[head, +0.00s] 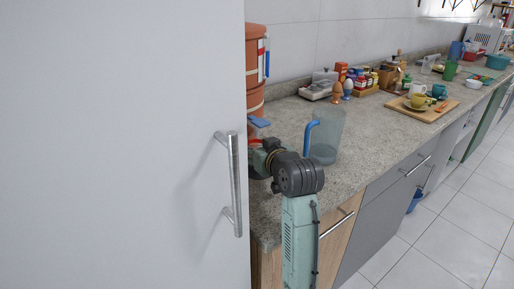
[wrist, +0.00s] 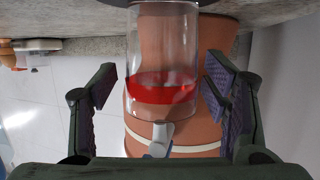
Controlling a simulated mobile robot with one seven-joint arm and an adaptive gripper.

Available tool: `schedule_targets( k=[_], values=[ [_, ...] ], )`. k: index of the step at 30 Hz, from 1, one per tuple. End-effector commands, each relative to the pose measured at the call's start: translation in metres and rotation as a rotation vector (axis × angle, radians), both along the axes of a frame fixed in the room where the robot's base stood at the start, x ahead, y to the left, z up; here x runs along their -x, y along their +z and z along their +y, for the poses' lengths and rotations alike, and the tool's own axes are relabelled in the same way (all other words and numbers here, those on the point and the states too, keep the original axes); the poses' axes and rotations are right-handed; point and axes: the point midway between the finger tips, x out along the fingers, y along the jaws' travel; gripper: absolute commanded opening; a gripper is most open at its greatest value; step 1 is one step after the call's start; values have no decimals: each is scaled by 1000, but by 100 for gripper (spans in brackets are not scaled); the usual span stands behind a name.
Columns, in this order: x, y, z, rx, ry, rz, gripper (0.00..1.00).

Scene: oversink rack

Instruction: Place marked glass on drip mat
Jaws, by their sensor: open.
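In the wrist view, which looks upside down, a clear glass (wrist: 160,50) with a red band stands between the two open fingers of my gripper (wrist: 162,95). Gaps show on both sides, so the fingers do not appear to touch it. Its base is at the top of the picture, by a dark edge (wrist: 165,3) that I cannot identify for certain as the drip mat. In the head view the glass cannot be made out, and my gripper's fingers are hidden behind the white door.
A terracotta water filter (wrist: 210,130) with a grey tap (wrist: 160,138) stands behind the glass; it also shows in the head view (head: 255,98). A clear jug with a blue handle (head: 326,135) stands beside my arm. A white door (head: 120,140) fills the left. Open counter (head: 375,145) lies right.

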Motion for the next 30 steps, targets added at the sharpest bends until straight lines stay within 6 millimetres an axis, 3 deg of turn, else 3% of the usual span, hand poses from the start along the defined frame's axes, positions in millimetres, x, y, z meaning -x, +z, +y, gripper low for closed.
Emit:
schedule_targets(
  k=[8, 22, 30],
  values=[
    [2, 4, -1, 1, -1, -1, 69],
    [82, 30, -32, 2, -2, -4, 69],
    [106, 38, -41, 0, -1, -1, 69]
  ],
)
